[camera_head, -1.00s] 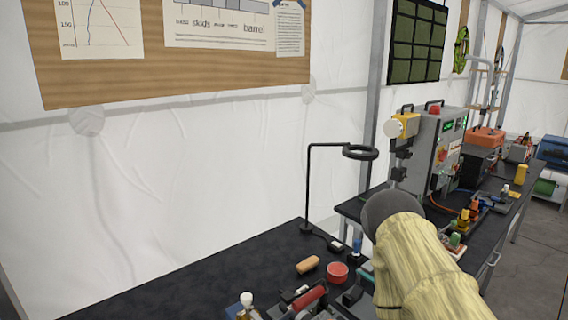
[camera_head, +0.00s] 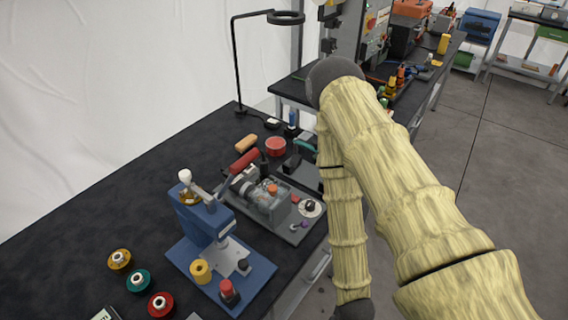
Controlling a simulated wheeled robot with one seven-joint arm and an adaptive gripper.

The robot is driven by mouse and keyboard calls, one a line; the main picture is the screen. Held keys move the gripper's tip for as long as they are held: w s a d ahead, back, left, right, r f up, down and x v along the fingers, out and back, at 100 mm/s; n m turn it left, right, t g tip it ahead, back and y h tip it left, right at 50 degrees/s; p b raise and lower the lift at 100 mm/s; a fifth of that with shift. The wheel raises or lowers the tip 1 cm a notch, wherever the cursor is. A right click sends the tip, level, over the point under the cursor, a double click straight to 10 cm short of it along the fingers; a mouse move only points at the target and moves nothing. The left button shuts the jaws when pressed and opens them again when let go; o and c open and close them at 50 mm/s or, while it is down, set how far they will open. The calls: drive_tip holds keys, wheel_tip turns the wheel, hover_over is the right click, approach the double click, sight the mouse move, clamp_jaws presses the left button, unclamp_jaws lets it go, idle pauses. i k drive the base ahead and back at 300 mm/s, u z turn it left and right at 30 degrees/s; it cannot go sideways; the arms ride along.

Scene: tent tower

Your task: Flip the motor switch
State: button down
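A grey bench machine (camera_head: 262,198) with a red cylinder handle (camera_head: 244,161) stands on the black bench. Its plate carries a round white dial with a dark knob (camera_head: 310,208) and a small purple-tipped part (camera_head: 300,226). A blue press (camera_head: 203,222) stands to its left on a blue base, with a red-topped knob (camera_head: 228,290) and a small black knob (camera_head: 243,266) at the front. I cannot tell which part is the motor switch. My arm, in a yellowish sleeve, crosses the right of the view and hides part of the bench edge. My gripper is not in view.
Yellow, green and red spools (camera_head: 138,280) lie at the front left of the bench. A red tin (camera_head: 275,146), an orange-tan block (camera_head: 246,144) and a black lamp stand (camera_head: 238,70) are behind the machine. The left bench top and the floor at right (camera_head: 490,170) are clear.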

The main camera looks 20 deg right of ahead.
sight(296, 199)
drive_tip(key=z, duration=0.2)
drive_tip(key=k, duration=0.9)
drive_tip(key=u, duration=0.25)
